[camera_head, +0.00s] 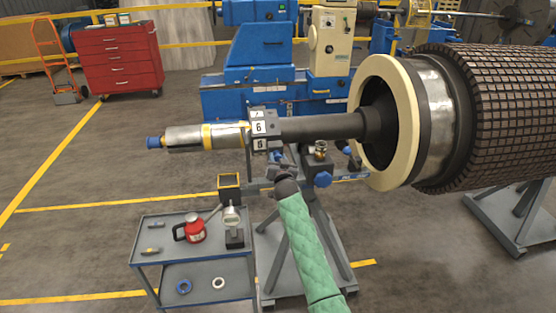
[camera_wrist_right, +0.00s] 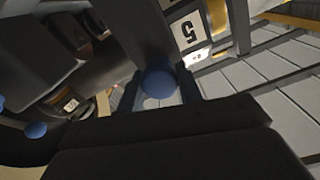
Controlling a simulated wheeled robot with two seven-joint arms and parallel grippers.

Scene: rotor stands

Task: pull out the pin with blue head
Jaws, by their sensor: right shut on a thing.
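The pin with blue head (camera_wrist_right: 158,80) shows in the right wrist view as a round blue head between my fingertips. My right gripper (camera_wrist_right: 160,90) is shut on it, just beside a block face (camera_wrist_right: 188,30) marked 5. In the head view my right gripper (camera_head: 279,164) is below the numbered block (camera_head: 259,130) on the shaft, at the end of my green-sleeved arm. There the pin is hidden or too small to make out, and I cannot tell how far it sits in its hole. My left gripper is not in view.
The dark shaft (camera_head: 325,127) runs right to the large rotor (camera_head: 485,110). A stand with a blue knob (camera_head: 322,179) is close to my right arm. A grey cart (camera_head: 160,234) with a red jack (camera_head: 194,228) stands to the left. Floor at the far left is free.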

